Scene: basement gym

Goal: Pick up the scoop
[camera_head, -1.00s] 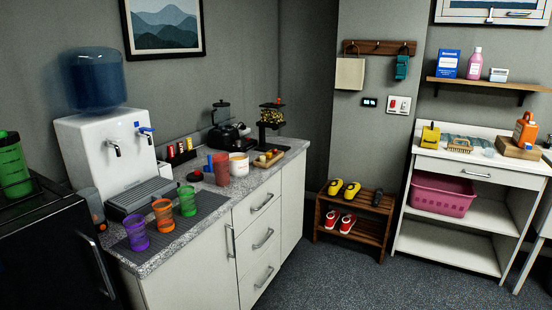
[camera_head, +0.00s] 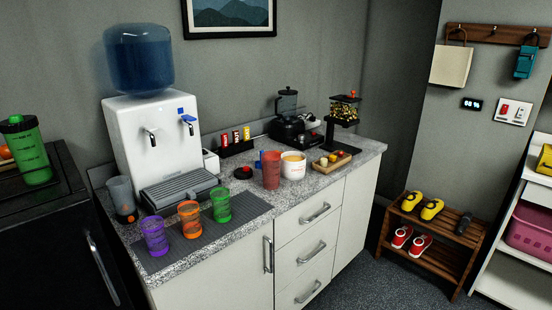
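No scoop can be made out for certain. A small blue piece (camera_head: 257,161) shows at the left of a red translucent cup (camera_head: 271,171) on the counter; it is too small and partly hidden to tell what it is. A white tub (camera_head: 292,167) with tan contents stands just right of the red cup. Neither of my grippers is in view.
The speckled counter (camera_head: 340,176) also holds a water dispenser (camera_head: 151,140), purple (camera_head: 154,238), orange (camera_head: 190,220) and green (camera_head: 221,206) cups on a dark mat, a wooden tray (camera_head: 332,160) and a blender (camera_head: 288,115). A shoe rack (camera_head: 437,250) stands right, with carpet between.

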